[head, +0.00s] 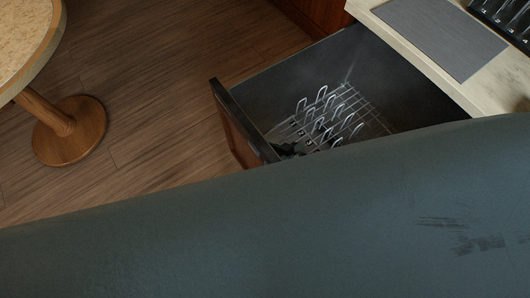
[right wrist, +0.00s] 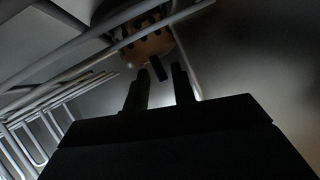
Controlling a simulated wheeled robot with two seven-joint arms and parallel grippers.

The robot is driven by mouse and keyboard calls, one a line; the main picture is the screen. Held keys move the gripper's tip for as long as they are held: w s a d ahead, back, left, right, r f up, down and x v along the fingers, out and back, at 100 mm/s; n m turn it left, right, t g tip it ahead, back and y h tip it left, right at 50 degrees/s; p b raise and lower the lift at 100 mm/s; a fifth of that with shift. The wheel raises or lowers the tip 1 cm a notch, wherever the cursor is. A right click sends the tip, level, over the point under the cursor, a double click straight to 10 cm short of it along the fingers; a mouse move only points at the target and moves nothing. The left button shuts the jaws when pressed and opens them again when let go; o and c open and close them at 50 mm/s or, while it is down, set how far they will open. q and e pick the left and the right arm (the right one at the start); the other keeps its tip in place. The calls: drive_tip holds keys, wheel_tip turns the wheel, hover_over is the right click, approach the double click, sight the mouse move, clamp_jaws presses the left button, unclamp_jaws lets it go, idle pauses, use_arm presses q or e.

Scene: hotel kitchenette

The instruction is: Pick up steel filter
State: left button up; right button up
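In the right wrist view, my right gripper (right wrist: 160,75) points into the drawer with its two dark fingers apart. Just beyond the fingertips is a rounded tan, metallic-looking piece with dark holes (right wrist: 150,45), perhaps the steel filter. A short dark tab (right wrist: 158,68) shows in front of it, between the fingertips. No grip on it is visible. Wire bars cross in front of part of the piece. In the head view, a dark shape low in the drawer may be my right gripper; the filter cannot be made out there. My left gripper is not in view.
The open drawer (head: 232,120) holds a wire rack (head: 345,105) with upright loops; its bars (right wrist: 45,120) are close on the left in the wrist view. A large grey-green surface (head: 260,225) hides the lower head view. A counter (head: 425,40) and round table (head: 25,45) stand nearby.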

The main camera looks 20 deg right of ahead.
clamp_jaws()
drive_tip(key=shift+s+f, duration=0.1)
drive_tip(key=shift+s, duration=0.05)
